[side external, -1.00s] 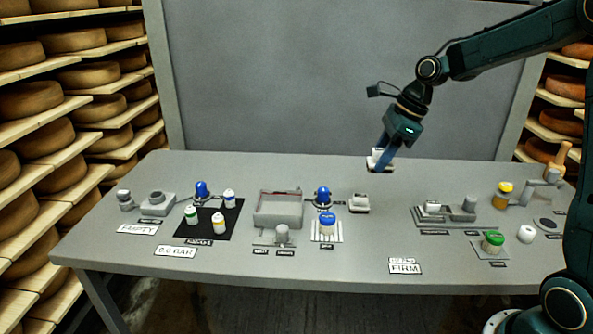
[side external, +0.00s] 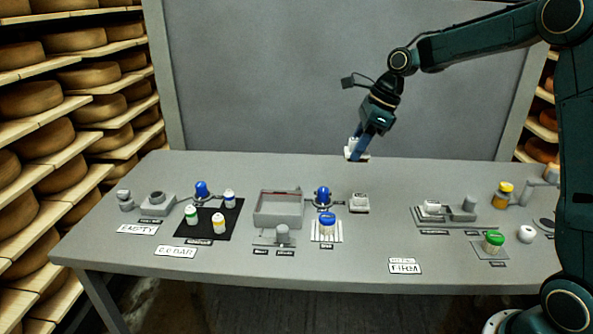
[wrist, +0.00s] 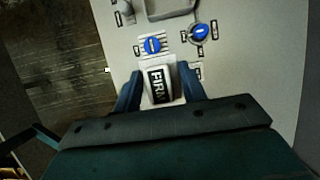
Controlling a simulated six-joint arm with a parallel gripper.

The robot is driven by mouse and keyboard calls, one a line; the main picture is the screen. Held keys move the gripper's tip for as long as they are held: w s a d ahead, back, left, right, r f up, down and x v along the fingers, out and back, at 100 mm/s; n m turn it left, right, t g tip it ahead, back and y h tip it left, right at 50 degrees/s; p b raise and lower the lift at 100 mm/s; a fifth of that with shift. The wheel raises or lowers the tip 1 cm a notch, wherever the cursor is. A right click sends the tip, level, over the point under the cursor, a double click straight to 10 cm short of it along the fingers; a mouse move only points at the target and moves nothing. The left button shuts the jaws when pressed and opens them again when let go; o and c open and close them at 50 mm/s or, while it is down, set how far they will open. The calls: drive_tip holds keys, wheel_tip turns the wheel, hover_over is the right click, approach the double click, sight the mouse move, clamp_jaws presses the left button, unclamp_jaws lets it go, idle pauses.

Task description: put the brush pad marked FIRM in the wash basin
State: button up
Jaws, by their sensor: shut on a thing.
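My gripper (side external: 357,153) is shut on a light-coloured brush pad, held above the back of the table. In the wrist view the pad (wrist: 160,82) sits between my two fingers, and its black label reads FIRM. The wash basin, a grey open box with a reddish line inside its rim (side external: 279,222), stands on the table to the left of and below my gripper. Its edge also shows at the top of the wrist view (wrist: 170,14). A pale block (side external: 358,203) on a grey base stands below my gripper, right of the basin.
A FIRM card (side external: 405,267) lies at the front. The table's front middle is mostly clear.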

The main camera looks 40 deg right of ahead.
drive_tip(key=w+a, duration=0.4)
drive_tip(key=w, duration=0.5)
hover_over(280, 203)
drive_tip(key=s+a, duration=0.3)
drive_tip(key=s, duration=0.1)
drive_tip(key=shift+w, duration=0.1)
wheel_tip(280, 203, down, 16)
drive_tip(key=shift+r, duration=0.15)
drive_tip(key=shift+f, duration=2.1)
drive_tip(key=shift+f, duration=0.15)
